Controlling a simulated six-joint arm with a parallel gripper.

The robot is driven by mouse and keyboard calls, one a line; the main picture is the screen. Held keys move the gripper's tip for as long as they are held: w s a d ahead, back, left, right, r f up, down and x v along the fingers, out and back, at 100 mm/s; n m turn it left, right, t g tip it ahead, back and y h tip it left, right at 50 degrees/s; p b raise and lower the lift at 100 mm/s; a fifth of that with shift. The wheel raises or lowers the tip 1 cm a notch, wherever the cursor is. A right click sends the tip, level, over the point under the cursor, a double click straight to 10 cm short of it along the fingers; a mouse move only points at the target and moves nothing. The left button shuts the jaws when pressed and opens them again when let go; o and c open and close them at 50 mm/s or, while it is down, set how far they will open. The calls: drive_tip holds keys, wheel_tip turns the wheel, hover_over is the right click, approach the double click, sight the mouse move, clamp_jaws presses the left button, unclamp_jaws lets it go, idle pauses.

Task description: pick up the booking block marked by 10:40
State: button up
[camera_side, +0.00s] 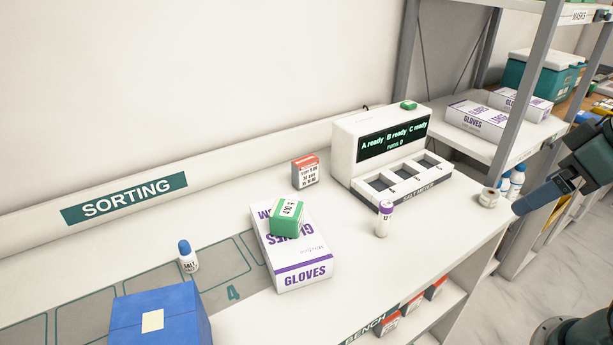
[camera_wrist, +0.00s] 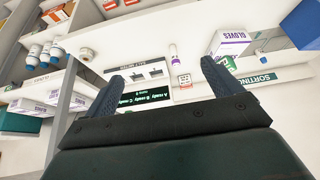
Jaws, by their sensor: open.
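A green block with a white label (camera_side: 287,218) lies on top of a white and purple gloves box (camera_side: 305,262); its label shows digits that look like 10:4, the rest too small to read. In the wrist view the green block (camera_wrist: 229,63) shows partly, beside the gloves box (camera_wrist: 232,42). A red-topped white block with small print (camera_side: 306,173) stands behind, left of the meter; it also shows in the wrist view (camera_wrist: 184,80). My gripper (camera_side: 527,202) is at the far right, well away from both blocks. In the wrist view its fingers (camera_wrist: 162,70) are apart with nothing between them.
The salt meter (camera_side: 380,150) stands at the back of the bench. A purple-capped vial (camera_side: 384,220) stands before it. A tape roll (camera_side: 488,198) sits at the right end. A blue box (camera_side: 160,318) and a blue-capped bottle (camera_side: 188,258) are left. A shelf frame (camera_side: 522,95) rises on the right.

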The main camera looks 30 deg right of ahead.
drive_tip(key=w+r, duration=0.4)
drive_tip(key=w, duration=0.7)
drive_tip(key=g, duration=0.1)
hover_over(308, 161)
drive_tip(key=s, duration=0.4)
wheel_tip(308, 161, down, 15)
drive_tip(key=shift+w+f+n, duration=0.15)
drive_tip(key=shift+w+n, duration=0.1)
drive_tip(key=shift+n, duration=0.05)
drive_tip(key=shift+x, duration=4.3)
